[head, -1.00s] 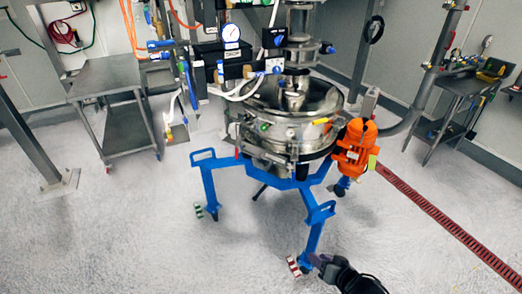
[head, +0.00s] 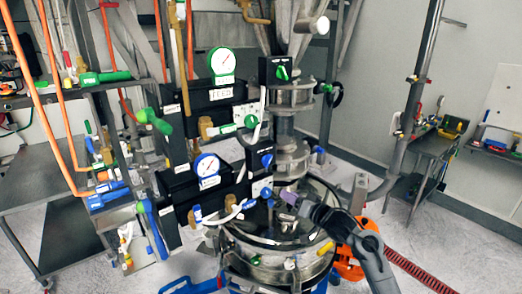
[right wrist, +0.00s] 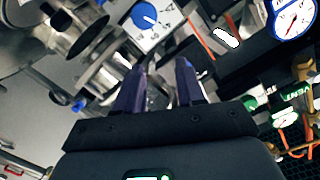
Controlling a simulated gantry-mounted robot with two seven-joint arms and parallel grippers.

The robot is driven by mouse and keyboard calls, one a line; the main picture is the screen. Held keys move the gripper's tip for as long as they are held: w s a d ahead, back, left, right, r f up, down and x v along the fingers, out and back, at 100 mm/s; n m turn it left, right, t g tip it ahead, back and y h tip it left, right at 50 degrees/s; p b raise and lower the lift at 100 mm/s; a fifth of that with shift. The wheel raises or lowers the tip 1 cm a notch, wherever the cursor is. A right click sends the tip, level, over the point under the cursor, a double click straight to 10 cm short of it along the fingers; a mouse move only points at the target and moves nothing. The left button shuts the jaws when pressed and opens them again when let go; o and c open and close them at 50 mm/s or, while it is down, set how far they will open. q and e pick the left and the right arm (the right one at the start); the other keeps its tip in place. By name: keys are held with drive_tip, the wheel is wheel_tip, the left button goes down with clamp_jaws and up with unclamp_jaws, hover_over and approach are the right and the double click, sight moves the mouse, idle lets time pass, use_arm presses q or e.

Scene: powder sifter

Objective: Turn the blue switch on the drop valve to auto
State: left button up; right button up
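My right gripper (head: 284,201) is just right of the lower blue knob, over the sifter. In the right wrist view its purple fingers (right wrist: 162,72) are apart, with nothing between them, below the knob. My left gripper is out of view.
A blue-rimmed gauge (head: 207,166) and a green-rimmed gauge (head: 222,62) stand left of the switches. A green switch (head: 282,72) is higher up. The steel sifter bowl (head: 270,262) lies under my right gripper. Hoses and pipes crowd the left.

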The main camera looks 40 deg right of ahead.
sight(267, 160)
wheel_tip(267, 160, up, 8)
drive_tip(key=t+p, duration=0.1)
drive_tip(key=p, duration=0.1)
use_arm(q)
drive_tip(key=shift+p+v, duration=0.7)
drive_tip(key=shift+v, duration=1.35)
use_arm(e)
drive_tip(key=w, duration=1.1)
drive_tip(key=shift+f, duration=0.25)
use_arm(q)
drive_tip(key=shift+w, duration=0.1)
use_arm(e)
clamp_jaws()
